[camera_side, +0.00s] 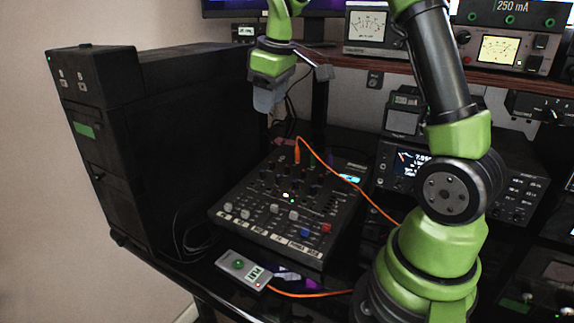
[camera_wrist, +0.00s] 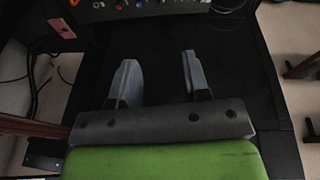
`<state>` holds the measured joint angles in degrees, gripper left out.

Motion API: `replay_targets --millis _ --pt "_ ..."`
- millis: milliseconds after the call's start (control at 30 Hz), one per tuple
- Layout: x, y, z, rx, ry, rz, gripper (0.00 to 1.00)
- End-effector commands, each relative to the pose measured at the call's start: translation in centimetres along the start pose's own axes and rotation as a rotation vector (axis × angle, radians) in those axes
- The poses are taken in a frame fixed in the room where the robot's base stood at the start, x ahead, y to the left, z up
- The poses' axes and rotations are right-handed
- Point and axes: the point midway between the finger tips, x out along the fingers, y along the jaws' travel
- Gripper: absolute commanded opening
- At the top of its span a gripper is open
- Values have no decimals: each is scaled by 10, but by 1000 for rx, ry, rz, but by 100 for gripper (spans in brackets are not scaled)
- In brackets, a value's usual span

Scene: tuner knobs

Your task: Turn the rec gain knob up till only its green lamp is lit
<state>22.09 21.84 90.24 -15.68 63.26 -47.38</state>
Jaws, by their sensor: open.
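A black mixer-like console (camera_side: 232,217) with many small knobs and faders stands mid-table in the side view. An orange lamp (camera_side: 286,195) glows near its middle; a fainter light seems to lie just below it. The labels are too small to read, so I cannot tell which knob is rec gain or which lamps belong to it. My gripper (camera_side: 268,103) hangs above and behind the console, apart from it. In the wrist view my gripper (camera_wrist: 158,72) is open and empty, its two fingers well spread. The edge of a panel with knobs (camera_wrist: 150,8) shows at the top.
An orange cable (camera_side: 345,177) arches from the console to the right. A grey box with a green button (camera_side: 243,268) lies in front. A tall black cabinet (camera_side: 130,150) stands left. A display unit (camera_side: 405,160) and meters (camera_side: 498,48) stand right and behind.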

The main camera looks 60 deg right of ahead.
Motion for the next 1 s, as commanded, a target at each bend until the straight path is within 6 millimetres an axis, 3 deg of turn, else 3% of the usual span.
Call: replay_targets --millis 33,100,200,333,633,1000 --pt "22 18 -1 -30 -43 -2 43" --pt "47 40 0 -82 -87 -4 43" --pt "79 63 6 -145 -139 -13 43" --pt "107 82 14 -200 -182 -26 43" --pt "137 89 23 -229 -203 -35 43" --pt "201 88 36 -226 -201 -35 43"
